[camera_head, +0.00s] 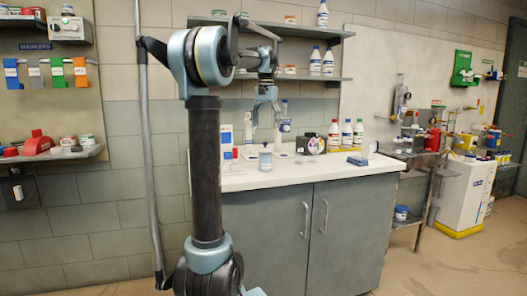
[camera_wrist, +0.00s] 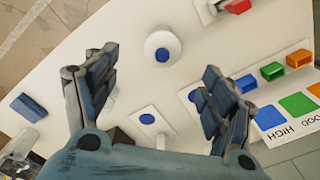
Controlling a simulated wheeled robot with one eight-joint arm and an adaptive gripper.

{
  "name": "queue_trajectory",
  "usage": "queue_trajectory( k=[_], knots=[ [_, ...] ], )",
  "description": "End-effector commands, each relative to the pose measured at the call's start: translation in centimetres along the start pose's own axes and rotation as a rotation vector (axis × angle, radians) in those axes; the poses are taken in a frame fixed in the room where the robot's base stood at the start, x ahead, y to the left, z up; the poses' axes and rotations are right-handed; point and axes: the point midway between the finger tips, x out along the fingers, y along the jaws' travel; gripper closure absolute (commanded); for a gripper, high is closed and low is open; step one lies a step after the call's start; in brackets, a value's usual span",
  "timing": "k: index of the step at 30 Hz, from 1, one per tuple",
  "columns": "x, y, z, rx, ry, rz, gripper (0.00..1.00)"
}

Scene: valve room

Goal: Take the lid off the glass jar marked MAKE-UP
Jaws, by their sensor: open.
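A small lidded jar (camera_head: 265,160) stands upright on the white counter (camera_head: 320,175), near its front left part. Its marking is too small to read. In the wrist view, a round white lid with a blue knob (camera_wrist: 162,54) shows from above and appears to be the same jar. My gripper (camera_head: 266,118) hangs above the counter, higher than the jar, with its fingers pointing down. In the wrist view my gripper (camera_wrist: 158,85) is open and empty, and the lid lies between and beyond the fingertips. It is not touching the lid.
Several bottles (camera_head: 346,134) stand at the back of the counter. A blue block (camera_head: 357,160) lies to the right, and it also shows in the wrist view (camera_wrist: 28,108). Coloured blocks (camera_wrist: 272,70) lie on the wrist view's right. Shelves (camera_head: 290,77) hang behind my arm.

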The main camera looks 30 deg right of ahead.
Motion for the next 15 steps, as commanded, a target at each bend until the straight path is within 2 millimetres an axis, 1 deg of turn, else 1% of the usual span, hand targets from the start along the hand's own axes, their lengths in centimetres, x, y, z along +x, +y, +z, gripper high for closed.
queue_trajectory(
  k=[1, 3, 6, 13, 15],
  knots=[
    [0.9, 0.0, 0.0, 0.0, 0.0, 0.0, 0.24],
    [1.9, 0.0, 0.0, 0.0, 0.0, 0.0, 0.24],
    [3.0, 0.0, 0.0, 0.0, 0.0, 0.0, 0.24],
    [4.2, -0.1, -0.1, -0.001, 0.0, 0.0, 0.24],
    [5.0, -0.3, -0.2, -0.001, 0.0, 0.0, 0.24]
  ],
)
